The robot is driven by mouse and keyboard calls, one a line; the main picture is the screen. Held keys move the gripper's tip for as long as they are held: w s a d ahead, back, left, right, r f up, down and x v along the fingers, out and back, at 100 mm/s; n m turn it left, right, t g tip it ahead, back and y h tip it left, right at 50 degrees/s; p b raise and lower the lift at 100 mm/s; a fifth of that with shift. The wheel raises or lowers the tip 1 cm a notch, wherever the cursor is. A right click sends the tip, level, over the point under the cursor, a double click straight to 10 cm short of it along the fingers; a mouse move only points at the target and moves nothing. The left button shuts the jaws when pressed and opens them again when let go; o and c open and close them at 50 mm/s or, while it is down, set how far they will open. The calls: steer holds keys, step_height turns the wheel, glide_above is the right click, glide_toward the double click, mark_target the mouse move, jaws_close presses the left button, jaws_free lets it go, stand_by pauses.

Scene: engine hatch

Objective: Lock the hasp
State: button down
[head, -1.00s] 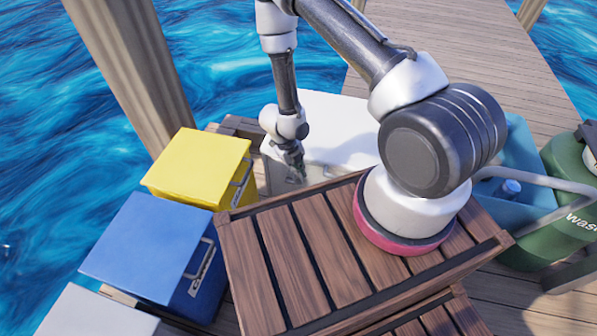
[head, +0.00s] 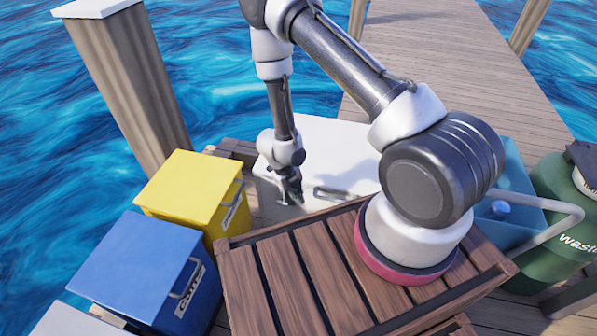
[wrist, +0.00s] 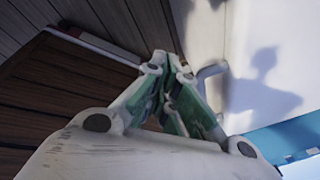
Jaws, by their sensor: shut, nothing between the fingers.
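The white hatch box (head: 325,150) stands behind the wooden slatted platform. A grey handle (head: 330,191) shows on its near face, to the right of my gripper. My gripper (head: 292,201) is shut and empty, pointing down close in front of that face at its left part. In the wrist view my gripper's fingers (wrist: 168,62) meet with nothing between them.
A yellow box (head: 190,190) and a blue box (head: 140,265) stand left of the gripper. The slatted wooden platform (head: 300,265) lies close in front. A blue bin (head: 515,185) and green waste barrel (head: 565,205) stand at right. Water lies beyond the dock.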

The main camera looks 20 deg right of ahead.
steer(key=w+r, duration=0.5)
steer(key=r, duration=0.3)
steer(key=shift+w+d, duration=0.25)
steer(key=shift+w, duration=0.15)
stand_by(0.6)
